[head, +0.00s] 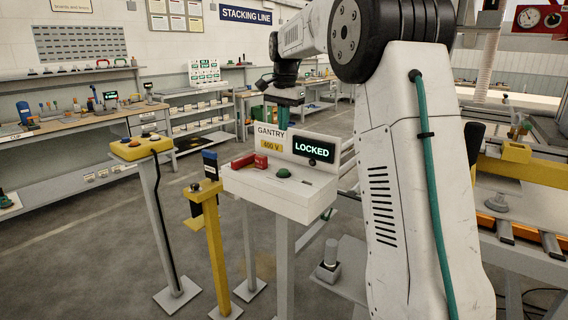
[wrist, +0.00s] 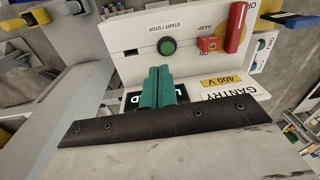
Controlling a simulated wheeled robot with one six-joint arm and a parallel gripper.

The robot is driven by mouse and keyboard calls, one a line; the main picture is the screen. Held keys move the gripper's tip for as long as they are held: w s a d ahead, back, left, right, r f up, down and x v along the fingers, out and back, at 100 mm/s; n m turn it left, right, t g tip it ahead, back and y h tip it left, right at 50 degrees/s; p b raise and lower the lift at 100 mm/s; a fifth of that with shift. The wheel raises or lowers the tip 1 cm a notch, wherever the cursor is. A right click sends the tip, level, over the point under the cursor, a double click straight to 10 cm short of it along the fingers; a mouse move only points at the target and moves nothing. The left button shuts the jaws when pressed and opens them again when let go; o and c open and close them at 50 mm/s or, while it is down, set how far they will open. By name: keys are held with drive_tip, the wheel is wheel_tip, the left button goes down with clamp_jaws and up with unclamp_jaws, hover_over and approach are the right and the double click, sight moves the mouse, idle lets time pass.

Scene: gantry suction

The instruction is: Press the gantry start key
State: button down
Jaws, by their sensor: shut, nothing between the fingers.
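The white gantry control box (head: 270,198) stands on a post, with a sign reading GANTRY 400 V and a display (head: 314,150) reading LOCKED. The round green key (head: 283,172) is on its top; in the wrist view the green key (wrist: 167,46) sits beside the label START / STOP. A red handle (wrist: 236,28) and a red padlock-like block (wrist: 210,43) at the HASP label are right of it there. My gripper (head: 283,118), with teal fingers, is behind the sign panel in the head view. In the wrist view my gripper (wrist: 160,70) is shut and empty, its tips just below the key in the picture; contact is not visible.
A yellow control box (head: 140,147) on a post stands to the left. A yellow post (head: 213,240) with a dark blue device (head: 210,163) stands close beside the gantry box. A workbench (head: 70,128) is further back. Open floor lies between.

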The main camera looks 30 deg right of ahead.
sight(284, 170)
drive_tip(key=shift+w+d+f+m, duration=0.2)
drive_tip(key=shift+w+d+f, duration=0.1)
drive_tip(key=shift+w+d, duration=0.3)
drive_tip(key=shift+w+d+f+m, duration=0.2)
drive_tip(key=shift+w+d+f, duration=0.05)
drive_tip(key=shift+w+d, duration=0.35)
drive_tip(key=shift+f, duration=0.15)
drive_tip(key=f, duration=0.9)
drive_tip(key=w+f, duration=0.1)
drive_tip(key=f, duration=0.3)
drive_tip(key=shift+w+d+f, duration=0.1)
drive_tip(key=shift+f, duration=0.25)
